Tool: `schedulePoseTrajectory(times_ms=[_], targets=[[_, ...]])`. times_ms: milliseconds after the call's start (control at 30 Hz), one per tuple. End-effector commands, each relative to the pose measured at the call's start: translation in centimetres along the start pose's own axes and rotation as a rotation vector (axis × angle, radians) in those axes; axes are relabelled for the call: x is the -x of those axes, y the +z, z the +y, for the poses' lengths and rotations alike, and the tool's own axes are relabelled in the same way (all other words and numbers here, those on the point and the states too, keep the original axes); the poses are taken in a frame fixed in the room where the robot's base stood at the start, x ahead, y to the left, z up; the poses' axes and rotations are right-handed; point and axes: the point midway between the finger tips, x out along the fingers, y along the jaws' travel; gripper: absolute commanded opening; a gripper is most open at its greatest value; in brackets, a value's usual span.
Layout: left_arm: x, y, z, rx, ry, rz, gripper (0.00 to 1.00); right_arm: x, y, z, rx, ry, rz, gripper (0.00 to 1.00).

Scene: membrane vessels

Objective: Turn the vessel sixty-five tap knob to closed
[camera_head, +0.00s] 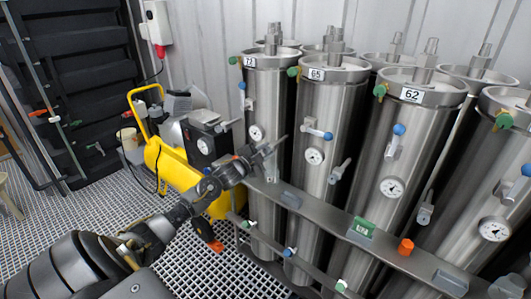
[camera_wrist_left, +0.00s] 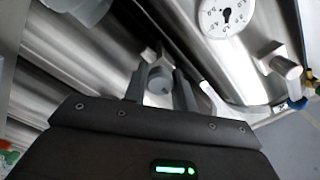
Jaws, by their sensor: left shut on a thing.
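Vessel sixty-five (camera_head: 316,105) is a steel cylinder labelled 65 with a gauge, an upper tap with a blue end (camera_head: 328,135) and a lower grey tap (camera_head: 340,170). My left gripper (camera_head: 270,154) is in front of the lower part of vessel 72 (camera_head: 268,95), left of vessel 65's gauge. In the left wrist view, its two fingers (camera_wrist_left: 160,92) are on either side of a small grey cylindrical knob (camera_wrist_left: 160,79), shut on it. I cannot tell for sure which vessel that knob belongs to. My right gripper is not in view.
Vessel 62 (camera_head: 414,140) and more cylinders stand to the right. A steel rail (camera_head: 325,225) crosses in front of them. A yellow-framed machine (camera_head: 165,163) stands behind my left arm. A gauge (camera_wrist_left: 228,14) is close by in the wrist view.

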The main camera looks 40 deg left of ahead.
Motion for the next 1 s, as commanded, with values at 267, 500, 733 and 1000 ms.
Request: schedulePoseTrajectory(times_ms=[267, 500, 733, 1000], targets=[[0.0, 0.1, 0.1, -0.004, 0.003, -0.001, 0.04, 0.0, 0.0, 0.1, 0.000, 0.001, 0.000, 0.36], [0.0, 0.0, 0.1, -0.003, 0.002, -0.001, 0.48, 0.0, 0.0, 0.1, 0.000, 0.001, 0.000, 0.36], [0.0, 0.0, 0.0, -0.002, 0.001, 0.000, 0.49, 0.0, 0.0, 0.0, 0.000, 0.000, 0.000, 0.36], [2.2, 0.2, 0.3, -0.005, 0.003, 0.000, 0.49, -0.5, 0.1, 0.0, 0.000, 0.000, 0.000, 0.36]])
